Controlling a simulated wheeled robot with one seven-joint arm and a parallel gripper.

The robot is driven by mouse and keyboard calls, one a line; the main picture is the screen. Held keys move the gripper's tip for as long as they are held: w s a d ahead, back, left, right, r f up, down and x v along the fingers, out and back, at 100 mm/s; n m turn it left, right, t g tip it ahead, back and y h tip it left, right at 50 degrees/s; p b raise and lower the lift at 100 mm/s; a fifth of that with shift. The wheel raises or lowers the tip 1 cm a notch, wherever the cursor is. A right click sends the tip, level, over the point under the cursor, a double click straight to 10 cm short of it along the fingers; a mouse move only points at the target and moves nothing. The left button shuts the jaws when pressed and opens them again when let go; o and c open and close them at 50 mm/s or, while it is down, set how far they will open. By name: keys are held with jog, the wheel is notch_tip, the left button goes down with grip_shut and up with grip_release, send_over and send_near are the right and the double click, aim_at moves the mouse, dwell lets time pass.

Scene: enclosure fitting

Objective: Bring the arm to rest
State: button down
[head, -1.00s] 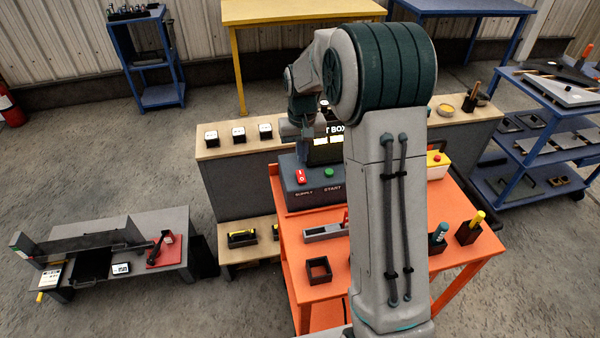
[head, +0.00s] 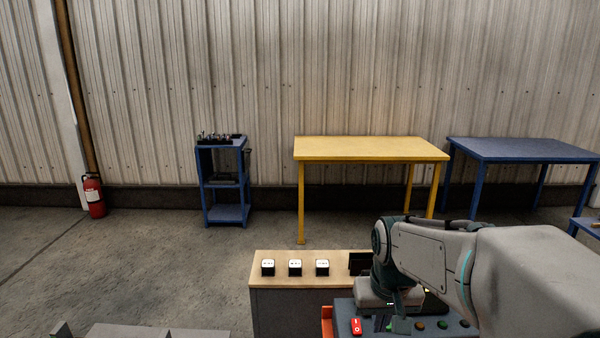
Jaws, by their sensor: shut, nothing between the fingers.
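My arm comes in from the right edge in the head view, bent with its wrist hanging down at the lower middle right. My gripper (head: 400,325) is at its lower end, small and partly hidden by my own arm. It is shut and empty, in front of or over the blue-grey control box (head: 343,316). I cannot tell the gap between them.
A wooden-topped bench (head: 300,254) behind the box carries several small white-faced blocks. A yellow table (head: 370,149), a blue table (head: 520,150) and a blue cart (head: 223,186) stand by the wall. A fire extinguisher (head: 93,196) is at left. The floor at left is open.

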jog(key=s+t, duration=0.1)
jog(key=s, duration=1.1)
jog(key=shift+s+t, duration=0.3)
